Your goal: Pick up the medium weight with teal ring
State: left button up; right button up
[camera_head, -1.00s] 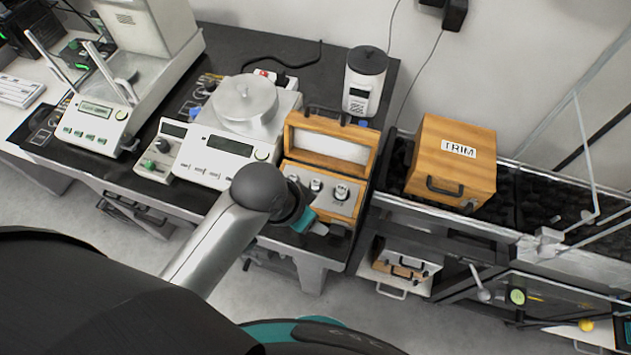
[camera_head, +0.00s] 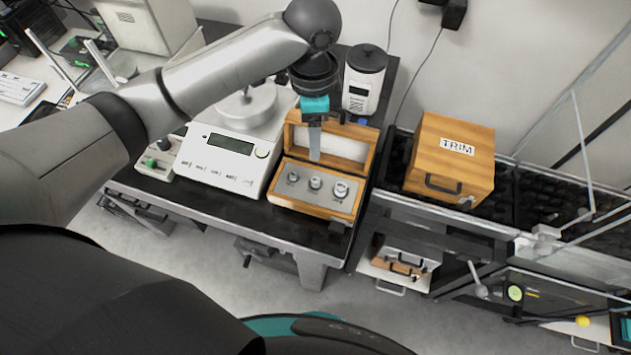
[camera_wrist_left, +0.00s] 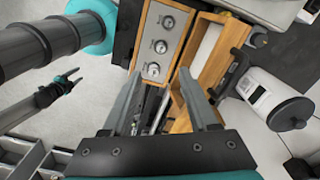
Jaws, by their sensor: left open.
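Three metal weights sit in a row in an open wooden case (camera_head: 275,195). They grow in size from left to right in the head view. The middle one, the medium weight (camera_head: 315,183), also shows in the left wrist view (camera_wrist_left: 161,46); its teal ring cannot be made out. My left gripper (camera_head: 314,157) hangs above the case, by the raised lid, behind the weights and apart from them. In the left wrist view its two fingers (camera_wrist_left: 160,73) are spread with nothing between them. What looks like my right gripper (camera_wrist_left: 72,80) is at the left there, too small to read.
A balance (camera_head: 222,160) stands left of the case. A white canister (camera_head: 362,82) stands behind it, close to my left gripper. The case lid (camera_head: 345,147) stands raised. A wooden TRIM box (camera_head: 440,165) sits to the right. The table's front edge lies just before the case.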

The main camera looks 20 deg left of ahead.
pick_arm(q)
jog(key=b, duration=0.2)
send_over(315, 180)
notch_tip(315, 180, down, 9)
jog(key=shift+s+a+f, duration=0.1)
jog(key=shift+s, duration=0.05)
jog(key=shift+f+b, duration=0.3)
jog(key=shift+f, duration=2.65)
jog(key=shift+c, duration=0.2)
grip_shut()
